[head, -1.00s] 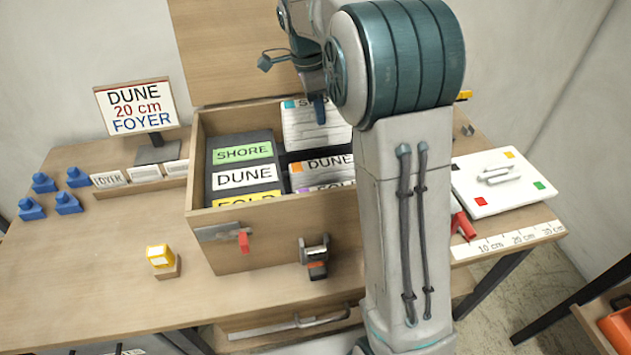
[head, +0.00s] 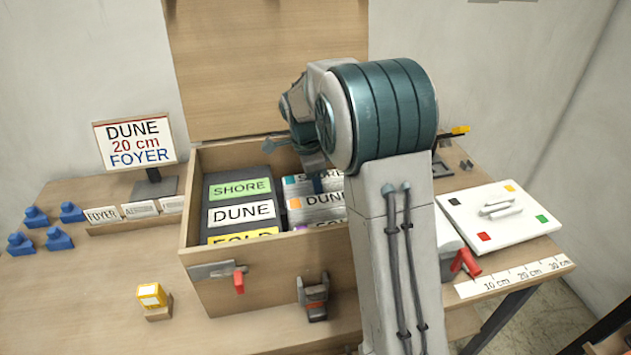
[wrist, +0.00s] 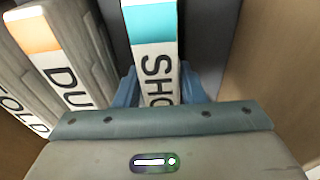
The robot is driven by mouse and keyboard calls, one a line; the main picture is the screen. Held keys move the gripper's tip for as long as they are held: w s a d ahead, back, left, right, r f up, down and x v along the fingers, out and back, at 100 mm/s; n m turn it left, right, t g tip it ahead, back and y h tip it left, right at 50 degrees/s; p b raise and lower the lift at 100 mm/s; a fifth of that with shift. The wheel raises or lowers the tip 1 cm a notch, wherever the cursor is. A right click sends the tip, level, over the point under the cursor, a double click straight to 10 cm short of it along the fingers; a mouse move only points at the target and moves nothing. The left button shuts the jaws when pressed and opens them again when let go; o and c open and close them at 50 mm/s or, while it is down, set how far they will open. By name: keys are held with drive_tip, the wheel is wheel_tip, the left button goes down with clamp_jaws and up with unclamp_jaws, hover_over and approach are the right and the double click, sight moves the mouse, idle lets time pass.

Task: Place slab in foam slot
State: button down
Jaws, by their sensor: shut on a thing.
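My gripper (wrist: 160,90) is shut on the SHORE slab (wrist: 153,50), a pale slab with a teal corner and a blue finger on each side. In the head view the SHORE slab (head: 293,181) stands inside the wooden crate (head: 258,290), behind the DUNE slab (head: 295,215), its top about level with that slab. My arm covers part of both. The DUNE slab, with an orange corner, is left of the held slab in the wrist view (wrist: 58,62). The dark foam (head: 214,196) lines the crate. The slab's lower edge and its slot are hidden.
SHORE, DUNE and FOLD labels lie on the crate's left side. A sign (head: 135,142) reads DUNE, 20 cm, FOYER. A white board (head: 500,222) and a ruler strip (head: 515,277) lie on the right. The raised crate lid (head: 265,65) stands behind.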

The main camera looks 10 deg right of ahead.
drive_tip(key=c, duration=0.9)
unclamp_jaws()
drive_tip(key=r, duration=0.4)
drive_tip(key=a+r+p, duration=0.1)
drive_tip(key=r, duration=0.7)
drive_tip(key=shift+a, duration=0.4)
